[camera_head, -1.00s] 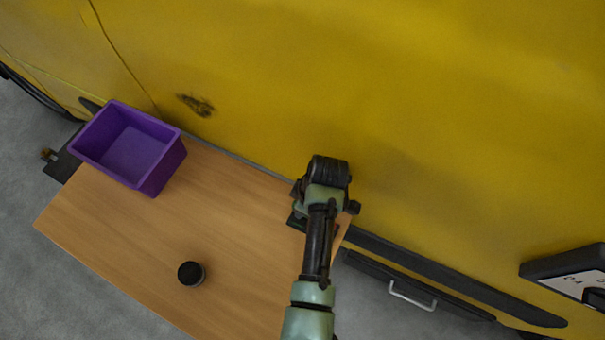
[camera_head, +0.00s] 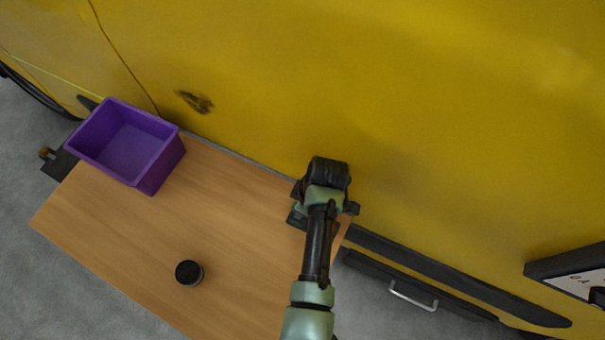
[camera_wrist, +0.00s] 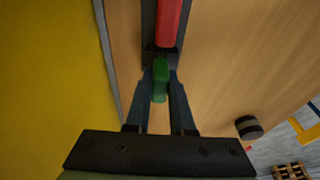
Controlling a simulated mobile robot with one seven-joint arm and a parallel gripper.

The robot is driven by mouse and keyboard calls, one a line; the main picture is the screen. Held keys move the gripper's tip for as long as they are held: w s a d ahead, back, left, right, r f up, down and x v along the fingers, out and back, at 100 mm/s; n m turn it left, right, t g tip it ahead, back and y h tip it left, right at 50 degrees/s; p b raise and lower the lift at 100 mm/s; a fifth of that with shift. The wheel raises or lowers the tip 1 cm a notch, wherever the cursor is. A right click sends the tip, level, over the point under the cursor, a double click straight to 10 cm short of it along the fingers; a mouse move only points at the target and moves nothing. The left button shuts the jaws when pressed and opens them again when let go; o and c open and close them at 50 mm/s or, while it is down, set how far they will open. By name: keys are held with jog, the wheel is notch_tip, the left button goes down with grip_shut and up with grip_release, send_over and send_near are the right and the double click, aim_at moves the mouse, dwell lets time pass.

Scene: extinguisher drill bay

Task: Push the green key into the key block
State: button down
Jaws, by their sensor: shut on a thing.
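The green key (camera_wrist: 160,80) shows in the wrist view between the two fingertips of my gripper (camera_wrist: 161,86). My gripper is shut on it. The dark key block (camera_wrist: 149,25) lies just beyond the fingertips, at the top of the wrist view, with a red part (camera_wrist: 168,22) along it. The green key's far end meets the near edge of the block; how deep it sits I cannot tell. In the head view my gripper (camera_head: 325,205) is over the table's right end, and my arm hides the key and most of the block.
A black round object (camera_head: 189,272) stands near the front edge. A drawer with a handle (camera_head: 413,296) is right of the table. The table's middle is clear.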

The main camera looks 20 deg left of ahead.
jog(key=shift+f, duration=0.25)
jog(key=c, duration=0.7)
grip_release()
jog(key=shift+r, duration=0.15)
